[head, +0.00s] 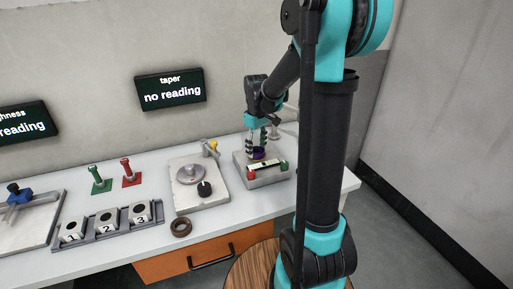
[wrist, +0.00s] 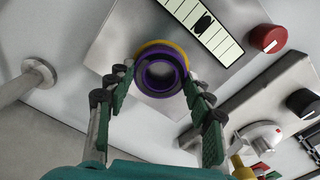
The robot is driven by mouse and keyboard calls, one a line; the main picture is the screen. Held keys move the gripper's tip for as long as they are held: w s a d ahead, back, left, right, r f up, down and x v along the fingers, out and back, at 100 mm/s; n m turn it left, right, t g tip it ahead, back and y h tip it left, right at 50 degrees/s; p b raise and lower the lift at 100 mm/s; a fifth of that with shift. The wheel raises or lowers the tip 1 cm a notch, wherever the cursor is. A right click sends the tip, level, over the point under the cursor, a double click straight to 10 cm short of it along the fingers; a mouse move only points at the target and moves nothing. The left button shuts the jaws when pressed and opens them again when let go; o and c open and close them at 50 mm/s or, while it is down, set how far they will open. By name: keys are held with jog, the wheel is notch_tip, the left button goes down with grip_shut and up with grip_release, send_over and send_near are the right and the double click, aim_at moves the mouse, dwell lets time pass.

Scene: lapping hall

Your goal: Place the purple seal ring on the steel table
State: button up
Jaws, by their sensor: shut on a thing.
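The purple seal ring (wrist: 149,90) sits between my gripper's fingers in the wrist view, with a gold-coloured band along its far edge. In the head view the ring (head: 258,154) is small and partly hidden by the fingers. My gripper (wrist: 158,90) is shut on the ring, one finger on each side, pointing down. The steel table (head: 241,161) is the square metal top of a station on the right of the bench. It also shows in the wrist view (wrist: 118,38), below the ring. I cannot tell whether the ring touches it.
A scale strip (wrist: 188,12), a red knob (wrist: 268,39) and a green knob (head: 284,166) sit along the station's front. Left of it stands a plate with a round disc (head: 190,173). A brown ring (head: 181,228) lies near the bench front. The display (head: 171,89) reads "taper no reading".

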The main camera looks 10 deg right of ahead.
jog(key=o, duration=1.2)
notch_tip(320, 180, up, 12)
jog(key=shift+r, duration=0.1)
